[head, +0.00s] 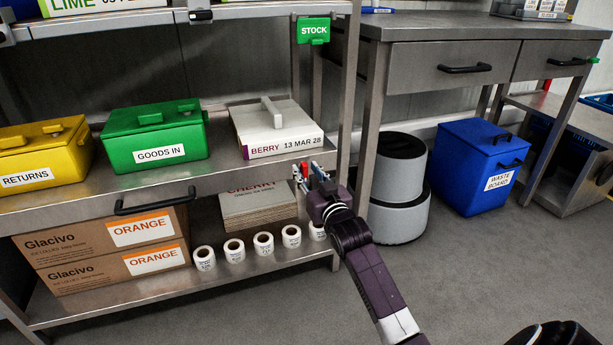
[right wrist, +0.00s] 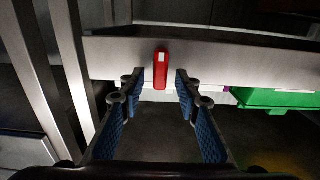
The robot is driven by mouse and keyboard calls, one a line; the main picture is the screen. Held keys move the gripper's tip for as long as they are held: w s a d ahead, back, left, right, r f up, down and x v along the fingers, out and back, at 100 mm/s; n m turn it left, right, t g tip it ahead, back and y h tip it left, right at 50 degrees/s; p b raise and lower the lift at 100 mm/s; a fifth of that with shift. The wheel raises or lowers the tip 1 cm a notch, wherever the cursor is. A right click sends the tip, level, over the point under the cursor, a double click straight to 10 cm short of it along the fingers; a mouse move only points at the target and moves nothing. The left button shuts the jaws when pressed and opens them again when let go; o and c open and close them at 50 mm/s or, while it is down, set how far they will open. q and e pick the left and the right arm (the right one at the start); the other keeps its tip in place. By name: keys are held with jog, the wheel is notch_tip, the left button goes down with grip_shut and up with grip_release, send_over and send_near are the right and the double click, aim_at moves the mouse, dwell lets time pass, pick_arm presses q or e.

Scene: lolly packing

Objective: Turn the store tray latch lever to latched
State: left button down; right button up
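The red latch lever (right wrist: 160,68) is a short bar with a pale patch at one end, upright in the right wrist view on a grey metal front. In the head view the red lever (head: 304,168) shows at the right end of the shelf's drawer-like front (head: 250,172), which has a black handle (head: 155,201). My right gripper (right wrist: 158,95) is open, with blue-padded fingers on either side of the lever and a visible gap each side. In the head view my right gripper (head: 311,177) is right at the lever and partly hides it. My left gripper is out of view.
Above the front stand yellow (head: 45,150), green (head: 155,140) and white BERRY (head: 275,125) boxes. Below are cartons (head: 105,250) and several label rolls (head: 234,249). A rack post (head: 349,90) stands close right of the gripper. Open floor (head: 480,260) lies right.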

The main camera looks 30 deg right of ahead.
jog(key=shift+w, duration=0.25)
grip_shut()
